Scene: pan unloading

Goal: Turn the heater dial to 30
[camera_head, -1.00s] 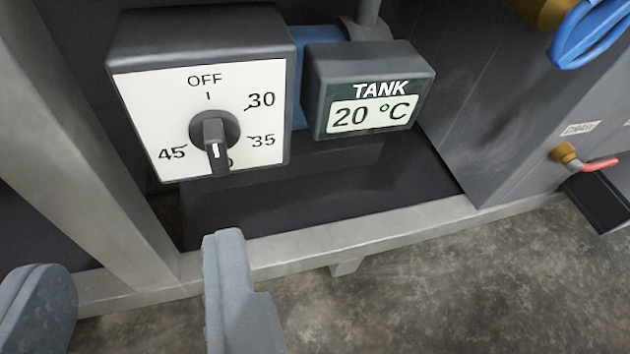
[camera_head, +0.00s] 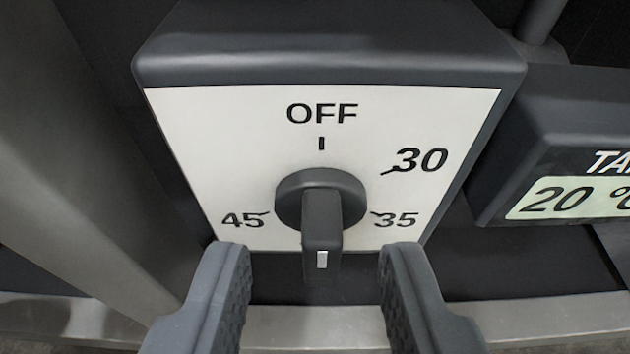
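The heater box (camera_head: 330,55) fills the middle of the view, with a white face marked OFF at the top, 30 at upper right, 35 at lower right and 45 at lower left. The black dial (camera_head: 321,210) sits in the middle of the face. Its handle, with a white mark at the end, points straight down, away from OFF, and covers the label there. My gripper (camera_head: 315,265) is open, with one grey finger on each side of the handle's lower end. Both fingers are apart from the handle, with nothing between them but the handle.
The tank display (camera_head: 570,195), partly cut off at the right edge, reads 20. A grey metal post (camera_head: 90,170) stands left of the heater box. A light metal rail (camera_head: 540,318) runs across below.

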